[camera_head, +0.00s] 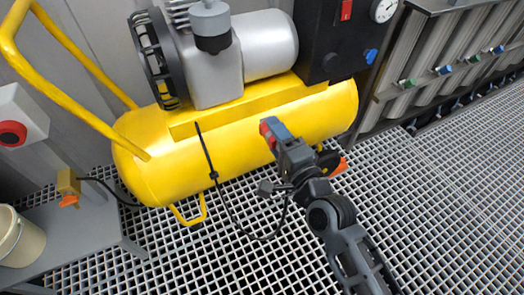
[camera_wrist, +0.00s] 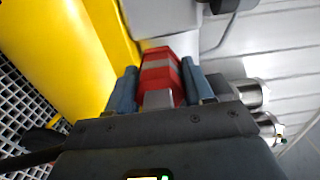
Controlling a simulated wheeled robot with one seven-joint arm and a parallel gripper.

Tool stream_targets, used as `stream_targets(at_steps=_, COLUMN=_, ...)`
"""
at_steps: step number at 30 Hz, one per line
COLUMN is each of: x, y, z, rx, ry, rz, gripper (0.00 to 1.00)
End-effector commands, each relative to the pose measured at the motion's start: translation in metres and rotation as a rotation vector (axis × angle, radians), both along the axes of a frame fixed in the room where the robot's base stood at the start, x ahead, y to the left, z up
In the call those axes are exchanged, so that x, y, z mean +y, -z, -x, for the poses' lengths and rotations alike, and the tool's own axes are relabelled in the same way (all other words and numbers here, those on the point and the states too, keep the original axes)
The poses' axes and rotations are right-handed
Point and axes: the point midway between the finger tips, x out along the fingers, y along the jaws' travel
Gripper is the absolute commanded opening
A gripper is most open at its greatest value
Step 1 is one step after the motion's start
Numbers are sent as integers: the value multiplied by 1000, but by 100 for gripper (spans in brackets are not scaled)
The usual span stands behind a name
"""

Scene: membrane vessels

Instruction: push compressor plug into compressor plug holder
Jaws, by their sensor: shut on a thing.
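My gripper (camera_head: 277,132) is in front of the yellow compressor tank, near its middle, pointing up and left. Its fingers are shut on the red compressor plug (camera_head: 266,129), whose tip shows just beyond them. In the wrist view, the red plug (camera_wrist: 162,68) with a grey band sits between the two blue-grey fingers of my gripper (camera_wrist: 160,84). Yellow compressor metal lies behind and left of the plug. I cannot make out the compressor plug holder for certain. I cannot tell whether the plug touches the compressor.
The compressor (camera_head: 240,125) has a grey motor and a black panel (camera_head: 330,45) with a red switch, blue knob and gauge. A black cable (camera_head: 235,215) hangs in front of it. A shelf (camera_head: 85,235) with a beige cup stands at left. The grating floor (camera_head: 440,200) is open at right.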

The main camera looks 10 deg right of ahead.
Motion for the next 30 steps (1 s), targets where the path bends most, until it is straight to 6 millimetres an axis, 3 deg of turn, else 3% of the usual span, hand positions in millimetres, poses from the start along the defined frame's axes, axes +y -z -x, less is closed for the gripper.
stream_targets(at_steps=2, x=-9, y=7, z=-2, rx=-4, ry=1, rz=-1, gripper=3)
stream_targets(at_steps=11, x=-47, y=9, z=-14, rx=-4, ry=3, rz=-1, gripper=3)
stream_targets(at_steps=30, x=-146, y=9, z=-42, rx=-5, ry=3, rz=-1, gripper=3)
